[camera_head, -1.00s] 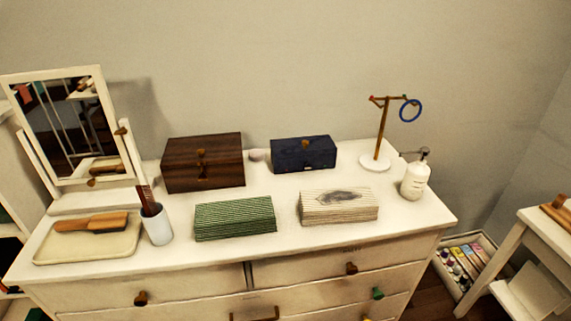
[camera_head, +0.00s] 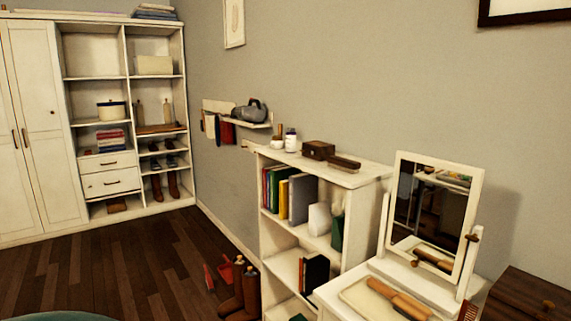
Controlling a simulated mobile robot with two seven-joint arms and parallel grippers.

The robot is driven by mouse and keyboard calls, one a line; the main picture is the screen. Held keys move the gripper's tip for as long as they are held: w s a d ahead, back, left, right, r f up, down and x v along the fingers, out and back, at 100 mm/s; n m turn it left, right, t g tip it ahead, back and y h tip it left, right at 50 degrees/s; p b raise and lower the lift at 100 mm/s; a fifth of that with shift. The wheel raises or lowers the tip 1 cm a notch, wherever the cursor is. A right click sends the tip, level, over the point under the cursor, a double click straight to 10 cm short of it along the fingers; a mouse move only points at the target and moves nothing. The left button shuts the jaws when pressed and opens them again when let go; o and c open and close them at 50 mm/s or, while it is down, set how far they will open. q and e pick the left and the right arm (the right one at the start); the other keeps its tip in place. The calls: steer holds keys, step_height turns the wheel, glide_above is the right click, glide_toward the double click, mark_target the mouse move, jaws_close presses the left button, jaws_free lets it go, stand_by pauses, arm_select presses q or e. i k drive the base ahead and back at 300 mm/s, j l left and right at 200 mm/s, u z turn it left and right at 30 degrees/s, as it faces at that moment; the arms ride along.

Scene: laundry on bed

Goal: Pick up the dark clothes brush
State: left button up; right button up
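A dark brown, elongated object (camera_head: 343,163) that looks like a brush lies on top of the white bookshelf, near its right end. It is small in view, so I cannot be sure it is the dark clothes brush. A lighter, tan wooden brush (camera_head: 398,298) lies on the cream tray (camera_head: 364,300) on the dresser, in front of the mirror. Neither of my grippers is in view.
The white bookshelf (camera_head: 373,170) also carries a brown box (camera_head: 318,150) and a white bottle (camera_head: 291,140). The mirror (camera_head: 432,215) stands on the dresser at right. Brown boots (camera_head: 240,292) stand on the floor by the bookshelf. The wooden floor (camera_head: 130,260) is open at left.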

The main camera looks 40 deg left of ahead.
mark_target(344, 164)
steer(key=u, duration=1.05)
steer(key=i+j+z, duration=0.2)
steer(key=i+j, duration=0.2)
steer(key=j, duration=0.2)
steer(key=i+j+z, duration=0.2)
steer(key=i+j, duration=0.15)
steer(key=j, duration=0.3)
steer(key=i+j, duration=0.15)
steer(key=j, duration=0.15)
steer(key=i+j+z, duration=0.15)
steer(key=j, duration=0.2)
steer(key=i+j+z, duration=0.1)
steer(key=j, duration=0.25)
steer(key=i, duration=0.05)
